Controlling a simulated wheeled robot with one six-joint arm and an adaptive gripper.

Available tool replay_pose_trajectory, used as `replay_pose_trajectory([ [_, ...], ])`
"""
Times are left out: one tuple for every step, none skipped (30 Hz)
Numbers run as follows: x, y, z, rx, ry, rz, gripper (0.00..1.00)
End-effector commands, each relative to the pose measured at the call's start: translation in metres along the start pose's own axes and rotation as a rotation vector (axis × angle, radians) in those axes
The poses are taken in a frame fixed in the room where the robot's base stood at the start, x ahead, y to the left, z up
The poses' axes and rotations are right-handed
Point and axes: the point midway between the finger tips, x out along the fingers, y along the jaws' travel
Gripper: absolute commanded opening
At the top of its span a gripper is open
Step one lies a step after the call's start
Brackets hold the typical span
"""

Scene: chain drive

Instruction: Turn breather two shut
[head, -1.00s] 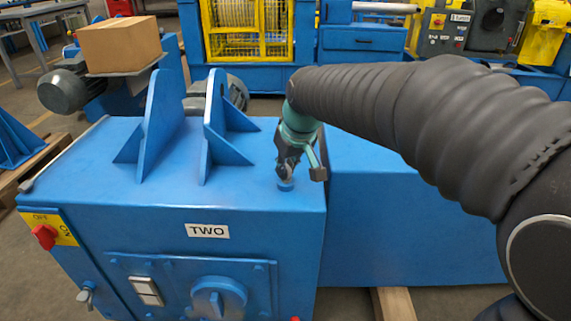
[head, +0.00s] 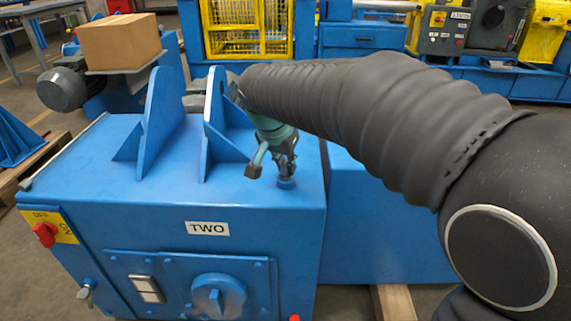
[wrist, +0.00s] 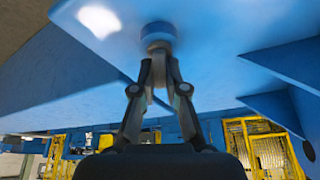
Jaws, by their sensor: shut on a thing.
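Breather two is a small round blue cap (head: 287,184) on the top face of the blue housing (head: 120,195) with the TWO label (head: 207,229), near its right edge. My gripper (head: 286,174) comes down on the cap from above, its fingers shut on it. In the wrist view the cap (wrist: 157,32) sits against the blue surface, with the tips of my gripper (wrist: 159,58) at it. The fingers hide part of the cap, and I cannot tell how far it is screwed in.
Two upright blue brackets (head: 158,115) stand on the housing left of my gripper. The front has a red switch (head: 45,234) and a round blue knob (head: 218,297). A cardboard box (head: 119,40) sits behind at left. A yellow cage (head: 247,30) stands at the back.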

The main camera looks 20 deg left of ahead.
Motion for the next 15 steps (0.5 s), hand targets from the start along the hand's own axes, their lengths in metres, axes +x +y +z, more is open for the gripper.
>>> replay_pose_trajectory([
  [-0.0010,-0.0017,0.0002,0.040,0.000,0.015,0.00],
  [-0.0009,-0.0018,0.0002,0.066,0.000,0.025,0.00],
  [-0.0011,-0.0015,0.0000,0.101,0.000,0.041,0.00],
  [-0.0014,-0.0017,-0.0003,0.128,0.001,0.051,0.00],
  [-0.0016,-0.0016,-0.0003,0.154,0.001,0.062,0.00],
  [-0.0014,-0.0016,-0.0003,0.190,0.000,0.076,0.00],
  [-0.0013,-0.0015,-0.0002,0.216,-0.001,0.088,0.00],
  [-0.0015,-0.0016,-0.0004,0.243,0.000,0.099,0.00],
  [-0.0019,-0.0016,-0.0006,0.279,0.000,0.113,0.00],
  [-0.0020,-0.0015,-0.0006,0.305,0.000,0.124,0.00],
  [-0.0020,-0.0016,-0.0006,0.330,0.000,0.134,0.00],
  [-0.0020,-0.0015,-0.0006,0.366,0.000,0.150,0.00],
  [-0.0022,-0.0018,-0.0009,0.392,0.000,0.160,0.00],
  [-0.0024,-0.0016,-0.0008,0.418,0.000,0.171,0.00],
  [-0.0025,-0.0016,-0.0008,0.454,0.000,0.185,0.00],
])
